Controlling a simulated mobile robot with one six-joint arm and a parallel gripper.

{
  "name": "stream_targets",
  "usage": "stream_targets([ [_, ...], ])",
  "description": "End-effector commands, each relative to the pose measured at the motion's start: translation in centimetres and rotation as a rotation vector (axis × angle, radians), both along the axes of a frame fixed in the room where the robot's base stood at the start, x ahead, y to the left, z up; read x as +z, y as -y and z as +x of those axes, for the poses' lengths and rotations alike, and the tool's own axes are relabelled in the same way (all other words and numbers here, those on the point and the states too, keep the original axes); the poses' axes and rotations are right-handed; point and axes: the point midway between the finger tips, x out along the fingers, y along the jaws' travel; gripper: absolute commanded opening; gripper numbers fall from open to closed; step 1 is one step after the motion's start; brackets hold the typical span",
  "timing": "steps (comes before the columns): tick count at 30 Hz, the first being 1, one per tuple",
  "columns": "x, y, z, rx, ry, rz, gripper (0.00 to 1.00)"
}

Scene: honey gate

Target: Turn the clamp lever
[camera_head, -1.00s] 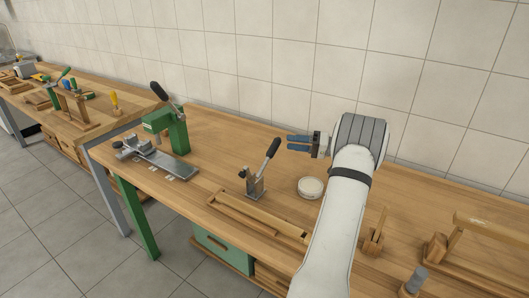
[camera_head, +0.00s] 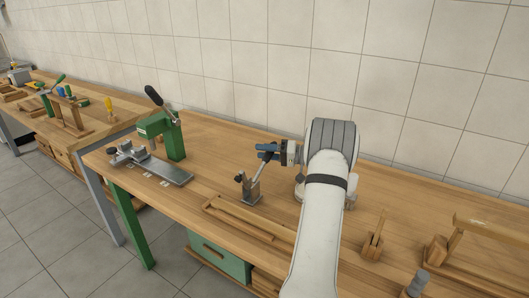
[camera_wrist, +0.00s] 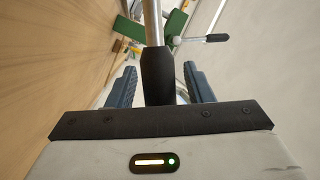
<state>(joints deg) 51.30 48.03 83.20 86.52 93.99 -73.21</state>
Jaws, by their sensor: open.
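The clamp (camera_head: 251,191) is a small metal block on the wooden bench, with a thin lever (camera_head: 262,170) tilted up to the right. The lever's black grip (camera_wrist: 157,76) shows in the wrist view between my two blue fingers, with its metal rod running up from it. My gripper (camera_head: 264,151) is open around the lever's upper end, with a gap visible on both sides of the grip. In the head view my gripper hides most of the black grip.
A green press (camera_head: 172,138) with its own black-tipped lever stands to the left. A wooden tray (camera_head: 238,219) lies in front of the clamp. A pale round dish (camera_head: 299,195) is mostly hidden by my arm. A tiled wall (camera_head: 290,60) rises behind the bench.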

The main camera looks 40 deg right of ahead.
Motion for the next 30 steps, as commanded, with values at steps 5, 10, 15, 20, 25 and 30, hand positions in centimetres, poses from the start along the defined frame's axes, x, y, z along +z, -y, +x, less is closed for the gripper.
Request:
stream_targets([
  [5,-0.01,-0.01,0.0,0.0,0.0,0.0,0.47],
  [10,-0.01,-0.03,0.01,0.0,0.0,0.0,0.33],
  [15,-0.02,-0.05,0.01,0.001,0.0,0.0,0.19],
  [20,-0.02,-0.06,0.03,0.001,0.0,0.0,0.06],
  [25,-0.03,-0.08,0.04,0.001,0.0,0.0,0.0],
  [30,-0.03,-0.08,0.02,0.001,0.0,-0.001,0.0],
])
